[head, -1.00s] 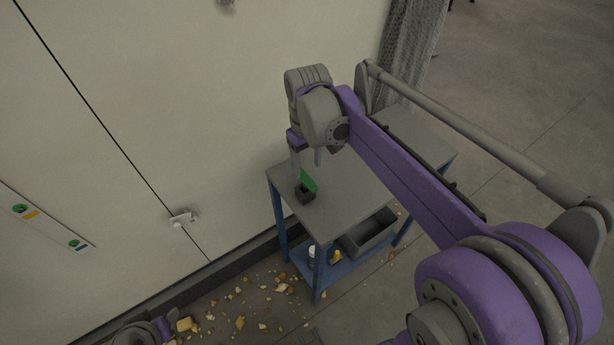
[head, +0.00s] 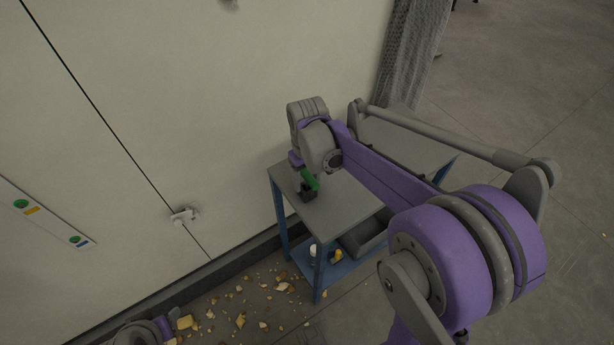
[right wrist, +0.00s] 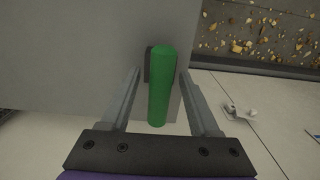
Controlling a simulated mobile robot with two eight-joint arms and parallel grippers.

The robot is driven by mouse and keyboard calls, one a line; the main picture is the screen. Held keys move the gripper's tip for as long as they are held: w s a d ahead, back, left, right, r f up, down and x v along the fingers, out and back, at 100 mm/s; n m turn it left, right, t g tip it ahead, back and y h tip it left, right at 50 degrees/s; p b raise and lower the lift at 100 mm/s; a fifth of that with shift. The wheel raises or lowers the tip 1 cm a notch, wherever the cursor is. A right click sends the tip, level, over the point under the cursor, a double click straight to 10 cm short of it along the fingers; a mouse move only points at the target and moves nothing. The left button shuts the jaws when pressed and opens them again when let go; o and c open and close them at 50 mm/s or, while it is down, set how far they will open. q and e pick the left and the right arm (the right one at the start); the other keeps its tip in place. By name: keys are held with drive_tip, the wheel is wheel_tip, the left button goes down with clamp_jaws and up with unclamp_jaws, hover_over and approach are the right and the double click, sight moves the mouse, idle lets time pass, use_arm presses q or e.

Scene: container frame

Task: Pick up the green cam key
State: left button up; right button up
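The green cam key (head: 310,180) stands at a dark block (head: 308,196) on the grey top of a blue-legged cart. In the right wrist view the green key (right wrist: 160,85) lies between the two fingers, with a visible gap on each side. My right gripper (right wrist: 158,92) is open around the key, and its fingers do not appear to touch it. In the head view the gripper is low over the cart top, partly hidden by my own wrist. My left gripper is not clearly seen; only a bit of my left arm shows at the bottom left.
The cart top (head: 345,205) is otherwise mostly clear. A dark bin (head: 362,238) sits on the lower shelf (head: 335,268). The container wall with a latch (head: 183,216) stands close behind the cart. Scattered chunks (head: 240,320) lie on the floor.

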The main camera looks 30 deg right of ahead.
clamp_jaws()
idle(0.3)
wheel_tip(320, 180, up, 10)
drive_tip(key=shift+r+p, duration=0.1)
drive_tip(key=shift+p, duration=0.3)
